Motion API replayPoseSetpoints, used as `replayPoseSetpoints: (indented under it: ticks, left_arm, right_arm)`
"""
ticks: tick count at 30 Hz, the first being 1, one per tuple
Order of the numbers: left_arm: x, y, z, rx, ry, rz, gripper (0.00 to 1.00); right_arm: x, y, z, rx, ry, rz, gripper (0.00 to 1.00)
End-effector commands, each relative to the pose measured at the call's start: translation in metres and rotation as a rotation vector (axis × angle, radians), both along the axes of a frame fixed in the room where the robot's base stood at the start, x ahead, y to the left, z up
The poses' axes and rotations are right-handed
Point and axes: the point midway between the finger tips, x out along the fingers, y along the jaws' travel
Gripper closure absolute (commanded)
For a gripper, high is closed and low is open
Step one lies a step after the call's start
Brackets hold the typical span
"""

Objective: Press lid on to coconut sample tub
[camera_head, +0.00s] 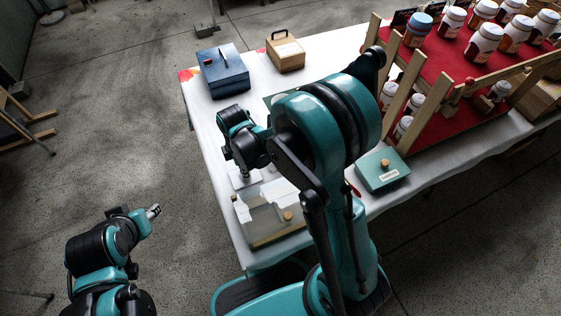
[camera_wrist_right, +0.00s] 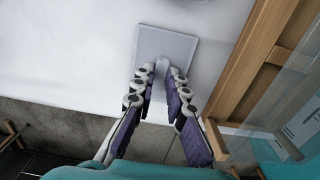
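A pale, translucent square piece (camera_wrist_right: 178,45), which looks like a lid or tub top, lies on the white tablecloth in the right wrist view. It also shows in the head view (camera_head: 245,180). A small pale upright knob (camera_wrist_right: 162,68) stands at its near edge. My right gripper (camera_wrist_right: 162,74) has its fingertips on either side of this knob; whether they touch it I cannot tell. In the head view my right gripper (camera_head: 243,173) points down over the piece. My left gripper (camera_head: 153,211) is off the table, over the floor. No coconut label is readable.
A clear case with a wooden knob (camera_head: 287,215) stands close beside my right gripper. A green box (camera_head: 382,170) is to the right. A blue box (camera_head: 222,72) and a wooden box (camera_head: 285,53) stand behind. A wooden jar rack (camera_head: 480,70) fills the right.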

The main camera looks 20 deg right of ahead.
Motion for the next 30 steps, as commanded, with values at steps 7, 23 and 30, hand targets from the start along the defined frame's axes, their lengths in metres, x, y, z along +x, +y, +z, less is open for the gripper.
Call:
replayPoseSetpoints:
  ticks: [7,23,30]
  left_arm:
    - [0.000,0.000,0.001,0.000,0.000,0.000,0.60]
    - [0.000,0.000,0.032,0.000,0.000,0.000,0.60]
    - [0.000,0.000,0.038,0.000,0.000,0.000,0.60]
  right_arm:
    - [0.000,0.000,0.001,0.000,-0.001,0.000,1.00]
    - [0.000,0.000,0.042,0.000,-0.001,0.000,1.00]
    - [0.000,0.000,0.051,0.000,-0.001,0.000,1.00]
